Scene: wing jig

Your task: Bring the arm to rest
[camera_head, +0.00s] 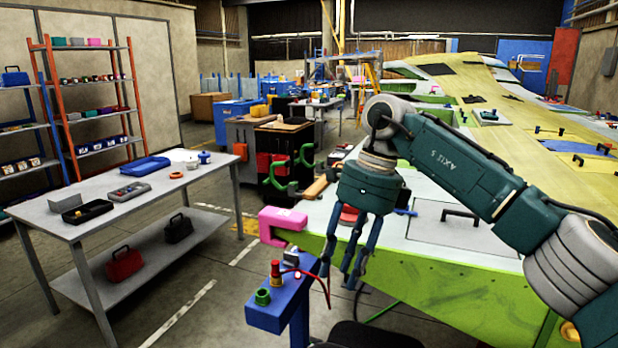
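My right arm (465,170), dark teal with grey joints, reaches in from the right side of the picture. Its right gripper (338,277) points down with its blue fingers spread apart and nothing between them. It hangs in front of the near edge of the green wing jig (440,270), just right of the blue post. I cannot tell how far the fingertips are from the post. My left gripper is not in view.
A blue post (291,305) carries a red button and green fitting. A pink clamp (281,224) sits at the jig's corner. A grey table (150,207) with trays stands left. Floor between table and post looks clear. Shelves (98,110) stand behind.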

